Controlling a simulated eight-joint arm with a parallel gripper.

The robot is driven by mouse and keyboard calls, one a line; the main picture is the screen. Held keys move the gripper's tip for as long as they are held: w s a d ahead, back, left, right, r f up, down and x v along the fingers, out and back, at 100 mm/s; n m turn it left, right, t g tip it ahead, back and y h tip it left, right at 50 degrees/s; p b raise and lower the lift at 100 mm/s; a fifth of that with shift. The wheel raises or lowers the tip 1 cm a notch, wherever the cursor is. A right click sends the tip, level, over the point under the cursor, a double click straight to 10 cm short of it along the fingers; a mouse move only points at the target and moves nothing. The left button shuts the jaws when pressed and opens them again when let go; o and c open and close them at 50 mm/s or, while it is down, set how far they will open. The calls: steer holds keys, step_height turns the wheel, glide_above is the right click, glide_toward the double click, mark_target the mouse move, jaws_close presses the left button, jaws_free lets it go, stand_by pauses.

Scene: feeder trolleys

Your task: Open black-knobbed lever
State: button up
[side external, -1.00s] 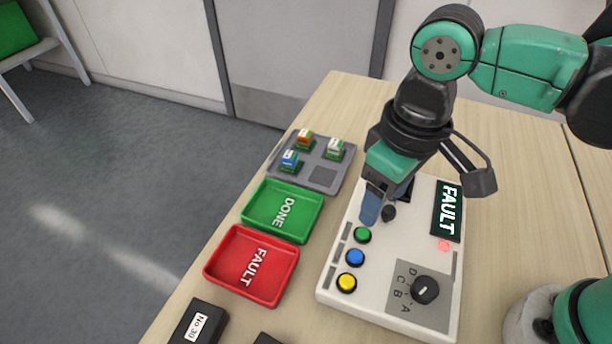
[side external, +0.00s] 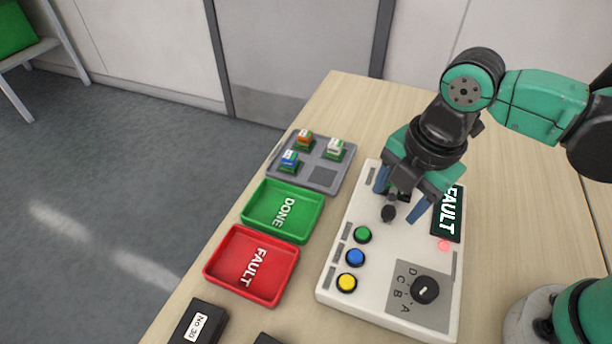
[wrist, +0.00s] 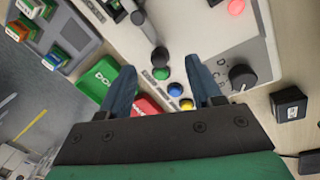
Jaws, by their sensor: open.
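The black-knobbed lever (side external: 388,213) stands on the white control panel (side external: 335,270), near its upper part. Its round black knob also shows in the wrist view (wrist: 160,56), with the stem running up and left from it. My gripper (side external: 400,196) is over the panel with its blue fingers spread and nothing held. In the side view the knob appears near and slightly below the gap between the fingers. In the wrist view the knob lies between the two fingertips (wrist: 162,70). I cannot tell whether a finger touches it. The lever's base is partly hidden by my gripper.
Green, blue and yellow buttons (side external: 355,257) run below the lever. A rotary dial (side external: 425,290), a lit red lamp (side external: 445,246) and a FAULT display (side external: 452,208) are on the right. Green DONE (side external: 247,222) and red FAULT (side external: 214,270) trays and a grey parts tray (side external: 352,165) stand left.

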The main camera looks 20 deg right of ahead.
mark_target(391, 200)
steer(key=shift+w+f, duration=0.15)
steer(key=shift+f, duration=1.1)
jaws_close()
